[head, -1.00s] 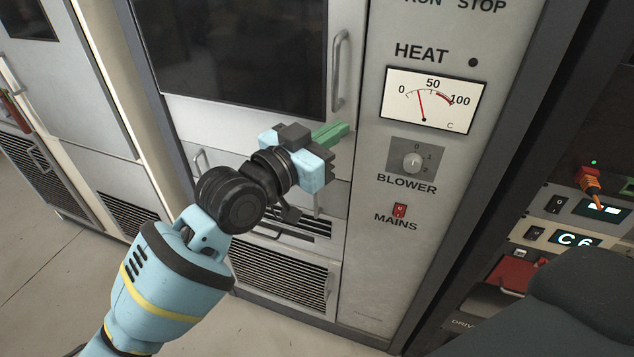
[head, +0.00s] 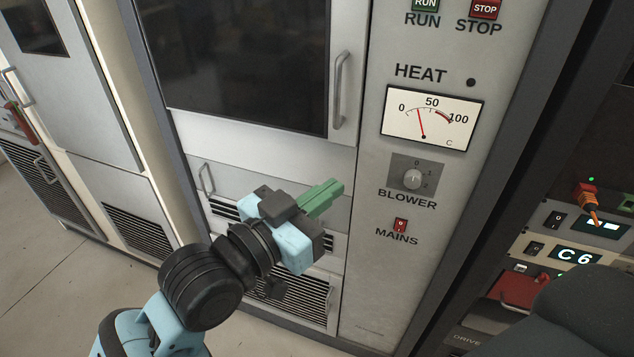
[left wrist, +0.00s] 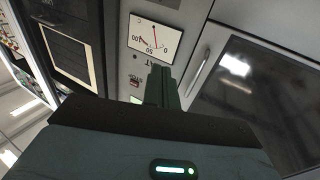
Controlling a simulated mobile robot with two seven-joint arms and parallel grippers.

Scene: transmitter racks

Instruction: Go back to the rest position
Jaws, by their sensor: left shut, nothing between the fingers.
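My left gripper (head: 322,197) has green fingers and is shut with nothing between them. In the head view it is in front of the cabinet's lower drawers, left of the blower knob and the mains switch, apart from both. In the left wrist view its green fingers (left wrist: 161,85) point toward the cabinet front, which appears upside down. The blower knob (head: 412,178) and the red mains switch (head: 400,225) are on the grey panel. My right gripper is not in view.
The heat meter (head: 431,118) is above the knob, with the green RUN (head: 425,5) and red STOP (head: 486,9) buttons higher up. A door handle (head: 340,90) sticks out of the cabinet. A rack with an orange plug (head: 586,198) stands at the right. Floor shows at lower left.

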